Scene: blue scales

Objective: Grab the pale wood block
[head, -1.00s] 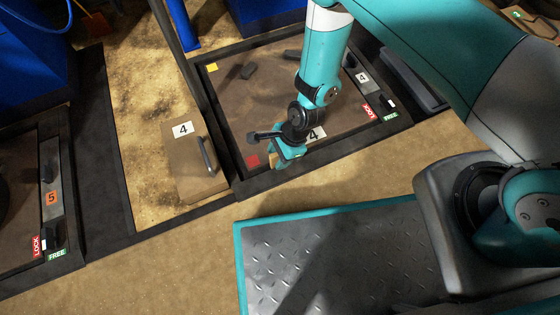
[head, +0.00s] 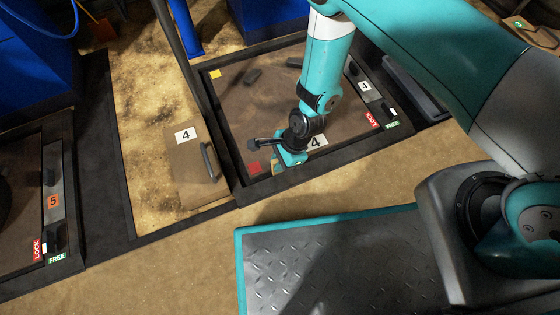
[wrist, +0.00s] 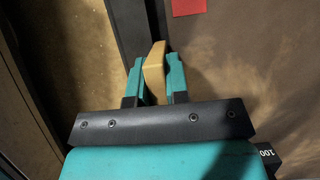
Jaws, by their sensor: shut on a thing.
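The pale wood block (wrist: 154,72) is between the two teal fingers of my gripper (wrist: 156,70) in the wrist view. The fingers are shut on it, and its far end sticks out past their tips. In the head view my gripper (head: 290,158) is over the near edge of the brown scale plate (head: 240,110), close to the red square (head: 254,168). I cannot tell how high the block is above the plate.
A cover panel marked 4 with a dark handle (head: 208,160) lies left of the scale plate. Dark blocks (head: 252,76) lie on the plate. A yellow square (head: 215,74) marks its far left corner. A lever panel with LOCK and FREE labels (head: 372,98) is at the right.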

